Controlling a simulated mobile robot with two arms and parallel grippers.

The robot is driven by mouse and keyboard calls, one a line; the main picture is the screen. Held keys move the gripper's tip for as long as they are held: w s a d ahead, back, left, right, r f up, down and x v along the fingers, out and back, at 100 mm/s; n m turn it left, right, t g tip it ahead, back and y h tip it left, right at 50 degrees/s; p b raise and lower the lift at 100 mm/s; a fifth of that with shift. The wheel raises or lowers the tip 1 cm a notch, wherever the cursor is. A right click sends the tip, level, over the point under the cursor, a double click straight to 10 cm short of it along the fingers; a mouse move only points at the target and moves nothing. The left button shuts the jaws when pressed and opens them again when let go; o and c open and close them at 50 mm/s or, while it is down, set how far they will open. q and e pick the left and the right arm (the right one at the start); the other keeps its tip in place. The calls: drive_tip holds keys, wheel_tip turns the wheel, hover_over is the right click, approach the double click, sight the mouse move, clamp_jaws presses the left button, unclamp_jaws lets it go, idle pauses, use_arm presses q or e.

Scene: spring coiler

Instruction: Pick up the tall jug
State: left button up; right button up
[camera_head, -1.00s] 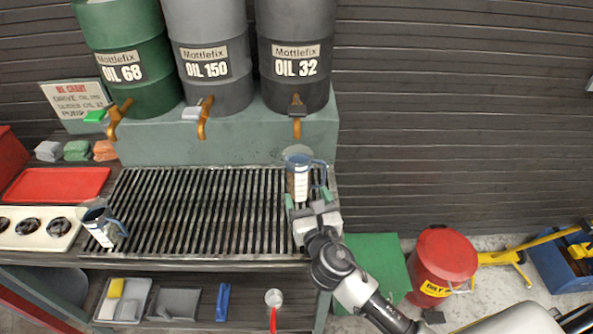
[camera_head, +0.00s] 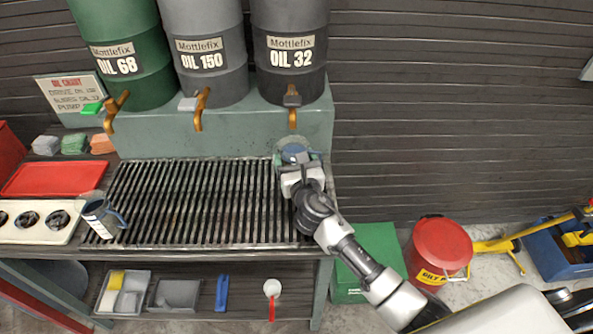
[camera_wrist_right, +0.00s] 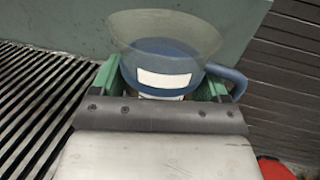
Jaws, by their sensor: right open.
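The tall jug (camera_head: 294,149) stands at the right end of the slatted grate, below the OIL 32 tap. It is clear with a blue band and a blue handle; my gripper hides most of its body in the head view. My right gripper (camera_head: 300,166) is open, with its fingers on either side of the jug. In the right wrist view the jug (camera_wrist_right: 165,55) rises between the green finger pads of the gripper (camera_wrist_right: 162,82), its handle at the right. A second, shorter-looking jug (camera_head: 103,216) stands at the grate's left end. My left gripper is not in view.
The grate (camera_head: 190,205) is bare between the jugs. A tap (camera_head: 292,112) hangs from the OIL 32 drum (camera_head: 289,60) behind the tall jug. A red tray (camera_head: 53,179) lies at left. A red bin (camera_head: 440,250) stands on the floor at right.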

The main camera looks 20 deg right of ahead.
drive_tip(key=c, duration=0.8)
drive_tip(key=shift+r, duration=0.1)
drive_tip(key=shift+c, duration=0.2)
